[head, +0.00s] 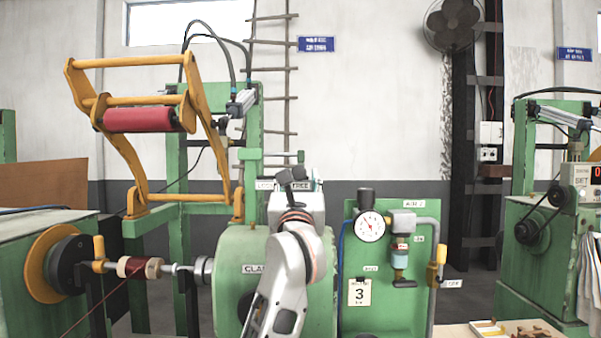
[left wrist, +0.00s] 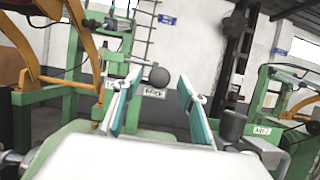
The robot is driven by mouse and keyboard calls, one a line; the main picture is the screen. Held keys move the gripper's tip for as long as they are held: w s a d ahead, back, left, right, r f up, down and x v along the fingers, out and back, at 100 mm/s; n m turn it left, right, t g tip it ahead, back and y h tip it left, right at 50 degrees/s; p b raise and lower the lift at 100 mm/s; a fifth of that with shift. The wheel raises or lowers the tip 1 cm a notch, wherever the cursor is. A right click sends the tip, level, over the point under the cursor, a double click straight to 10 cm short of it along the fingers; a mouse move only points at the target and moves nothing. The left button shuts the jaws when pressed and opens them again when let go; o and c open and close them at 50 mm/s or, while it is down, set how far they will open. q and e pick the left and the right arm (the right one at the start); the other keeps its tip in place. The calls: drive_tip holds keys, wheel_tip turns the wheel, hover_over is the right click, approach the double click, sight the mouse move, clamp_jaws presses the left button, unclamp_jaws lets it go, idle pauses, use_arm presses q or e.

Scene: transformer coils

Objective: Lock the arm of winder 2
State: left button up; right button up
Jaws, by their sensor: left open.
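The winder's yellow arm (head: 138,186) is raised, with a red roller (head: 142,119) across it, on a green frame. A label plate reading LOCK (head: 264,185) and FREE (head: 300,187) sits on the green housing and is partly covered by my left gripper (head: 293,176). In the left wrist view, a black ball knob (left wrist: 158,77) shows beyond and between the teal pads of my open left gripper (left wrist: 157,102), just above the FREE label (left wrist: 155,92). Gaps show on both sides of the knob. The knob's stem is mostly hidden. My right gripper is out of view.
A green panel with a gauge (head: 370,226), a yellow-handled valve (head: 437,262) and an AIR 2 label stands right of my left arm. A coil (head: 140,267) sits on the spindle at left. Another green winder (head: 540,240) stands far right.

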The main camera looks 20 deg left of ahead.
sight(299, 173)
use_arm(q)
drive_tip(key=x, duration=0.2)
drive_tip(key=shift+w+a, duration=0.1)
drive_tip(key=shift+w, duration=0.15)
drive_tip(key=shift+x, duration=0.75)
